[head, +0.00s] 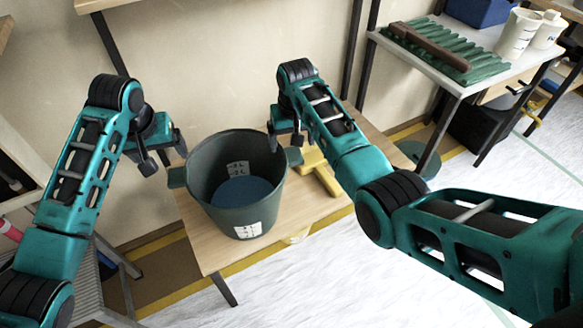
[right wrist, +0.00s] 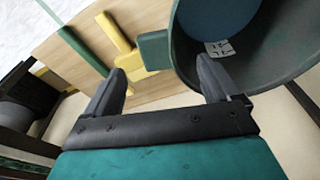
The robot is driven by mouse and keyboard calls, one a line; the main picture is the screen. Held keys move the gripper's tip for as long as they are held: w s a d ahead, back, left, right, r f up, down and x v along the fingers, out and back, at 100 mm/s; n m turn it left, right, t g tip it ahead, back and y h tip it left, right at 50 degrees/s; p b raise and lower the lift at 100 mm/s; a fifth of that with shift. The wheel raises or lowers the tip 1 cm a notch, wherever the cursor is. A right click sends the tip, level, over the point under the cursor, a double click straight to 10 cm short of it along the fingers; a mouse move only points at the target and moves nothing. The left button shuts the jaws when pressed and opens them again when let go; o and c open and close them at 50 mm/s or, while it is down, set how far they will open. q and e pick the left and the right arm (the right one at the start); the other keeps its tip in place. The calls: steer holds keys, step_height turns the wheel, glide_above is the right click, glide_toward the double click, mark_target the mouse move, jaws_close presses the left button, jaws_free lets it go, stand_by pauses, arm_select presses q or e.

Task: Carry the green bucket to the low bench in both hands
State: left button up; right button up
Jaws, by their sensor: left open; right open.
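The dark green bucket (head: 205,172) stands upright on a low wooden bench (head: 215,250), with blue contents inside and white labels. It has a tab-like ear (head: 177,178) on its left and another (head: 294,157) on its right. My left gripper (head: 164,156) is open and empty, just above and behind the left ear. My right gripper (head: 285,143) is open beside the right rim. In the right wrist view its fingers (right wrist: 160,72) point toward the right ear (right wrist: 153,50), with the bucket wall (right wrist: 300,48) alongside. Contact with the ear cannot be told.
A yellow tool (head: 318,172) lies on the bench right of the bucket. A table (head: 425,68) at the back right holds a green ridged tray (head: 455,62) and white containers (head: 518,35). A metal step (head: 95,285) stands at lower left.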

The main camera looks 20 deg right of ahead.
steer(key=r, duration=0.5)
steer(key=shift+s, duration=0.4)
arm_select(q)
steer(key=shift+s, duration=0.1)
arm_select(e)
steer(key=shift+s, duration=0.1)
